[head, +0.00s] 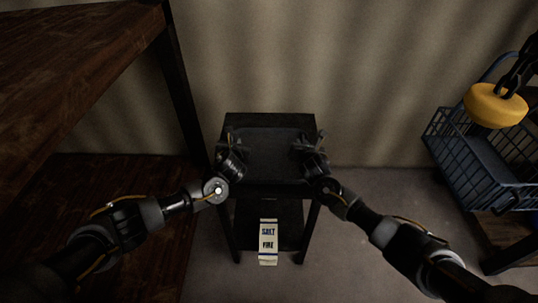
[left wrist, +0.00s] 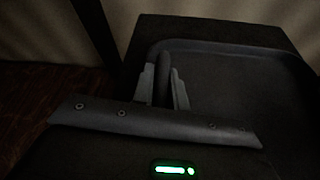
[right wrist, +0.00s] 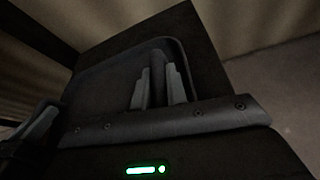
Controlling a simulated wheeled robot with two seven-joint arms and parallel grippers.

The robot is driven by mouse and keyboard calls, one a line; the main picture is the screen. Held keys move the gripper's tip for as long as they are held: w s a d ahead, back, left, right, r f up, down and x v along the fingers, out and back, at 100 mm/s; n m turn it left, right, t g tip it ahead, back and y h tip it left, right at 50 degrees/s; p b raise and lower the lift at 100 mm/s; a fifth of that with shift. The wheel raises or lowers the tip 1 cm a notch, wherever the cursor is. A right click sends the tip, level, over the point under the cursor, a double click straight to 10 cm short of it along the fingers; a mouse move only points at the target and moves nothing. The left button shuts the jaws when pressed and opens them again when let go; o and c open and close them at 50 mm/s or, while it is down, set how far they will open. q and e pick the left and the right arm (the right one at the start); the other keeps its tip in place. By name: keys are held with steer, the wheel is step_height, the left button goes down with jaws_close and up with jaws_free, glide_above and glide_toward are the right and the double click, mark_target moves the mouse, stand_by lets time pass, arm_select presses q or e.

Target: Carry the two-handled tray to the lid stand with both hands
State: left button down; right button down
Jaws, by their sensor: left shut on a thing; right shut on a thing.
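The dark two-handled tray (head: 270,143) is level over the small black stand (head: 270,119), which I take to be the lid stand. I cannot tell whether the tray rests on its top or hangs just above it. My left gripper (head: 231,142) is shut on the tray's left handle, a dark bar between the fingers in the left wrist view (left wrist: 163,85). My right gripper (head: 307,145) is shut on the right handle, which shows likewise in the right wrist view (right wrist: 157,77). The tray looks empty; its near edge is dim.
A white box (head: 268,243) reading "SALT" and "FIRE" stands on the stand's lower shelf. A wooden table (head: 70,65) is close on the left. A blue wire basket (head: 480,150) and a yellow round thing on a chain (head: 495,106) are at right. Floor between is clear.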

arm_select(q)
steer(key=shift+r, duration=0.1)
